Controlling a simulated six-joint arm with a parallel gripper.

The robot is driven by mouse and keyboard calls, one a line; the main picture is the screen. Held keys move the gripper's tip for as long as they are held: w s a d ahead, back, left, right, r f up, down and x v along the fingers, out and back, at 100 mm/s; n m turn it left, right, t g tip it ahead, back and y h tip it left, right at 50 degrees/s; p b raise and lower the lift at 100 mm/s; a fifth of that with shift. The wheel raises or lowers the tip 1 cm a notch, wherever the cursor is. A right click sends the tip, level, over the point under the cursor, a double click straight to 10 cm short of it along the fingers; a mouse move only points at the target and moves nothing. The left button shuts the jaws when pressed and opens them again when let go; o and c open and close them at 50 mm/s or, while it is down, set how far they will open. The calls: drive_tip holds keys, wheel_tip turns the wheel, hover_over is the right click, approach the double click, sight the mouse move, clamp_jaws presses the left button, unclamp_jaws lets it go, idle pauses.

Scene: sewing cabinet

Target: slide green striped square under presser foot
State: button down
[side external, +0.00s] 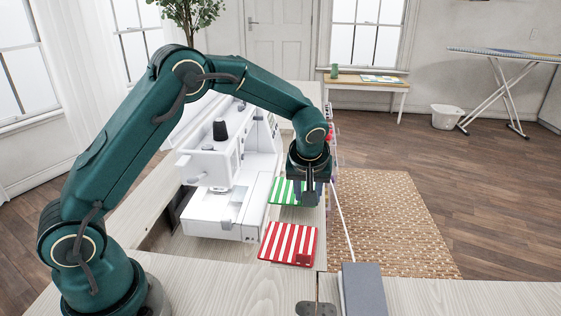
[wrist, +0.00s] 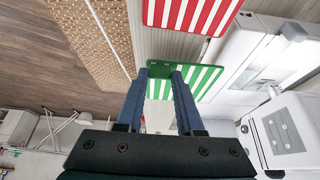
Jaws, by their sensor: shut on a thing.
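The green striped square (side external: 284,191) lies at the right edge of the sewing machine, partly hidden under my gripper (side external: 310,200). It also shows in the wrist view (wrist: 203,80), with a solid green corner patch between my fingertips (wrist: 161,72). My gripper is shut on the square at that patch. The white sewing machine (side external: 232,202) stands left of the square. Its presser foot is too small to make out under the head (side external: 213,165) in the side view. The square is to the right of the machine's bed, not under the head.
A red striped square (side external: 288,244) lies in front of the green one on the cabinet top; it also shows in the wrist view (wrist: 192,14). A grey block (side external: 362,289) stands at the front right. A woven rug (side external: 395,220) covers the floor to the right.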

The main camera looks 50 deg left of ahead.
drive_tip(key=shift+r, duration=0.75)
drive_tip(key=shift+s+f, duration=0.15)
drive_tip(key=shift+f, duration=0.05)
drive_tip(key=s+a, duration=0.1)
drive_tip(key=s, duration=0.1)
drive_tip(key=s+a, duration=0.1)
drive_tip(key=s, duration=0.1)
drive_tip(key=s+a, duration=0.1)
drive_tip(key=s, duration=0.1)
drive_tip(key=shift+a+f, duration=0.2)
drive_tip(key=shift+f, duration=0.05)
drive_tip(key=shift+s+a+r, duration=0.1)
drive_tip(key=shift+s+a, duration=0.1)
drive_tip(key=shift+a, duration=0.05)
drive_tip(key=shift+s+a+f, duration=0.45)
drive_tip(key=shift+a+f, duration=0.05)
drive_tip(key=shift+f, duration=0.2)
drive_tip(key=shift+s+a+f, duration=0.4)
drive_tip(key=shift+a+f, duration=0.05)
drive_tip(key=shift+f, duration=0.25)
drive_tip(key=shift+s+a+f, duration=0.1)
drive_tip(key=shift+s+f, duration=0.05)
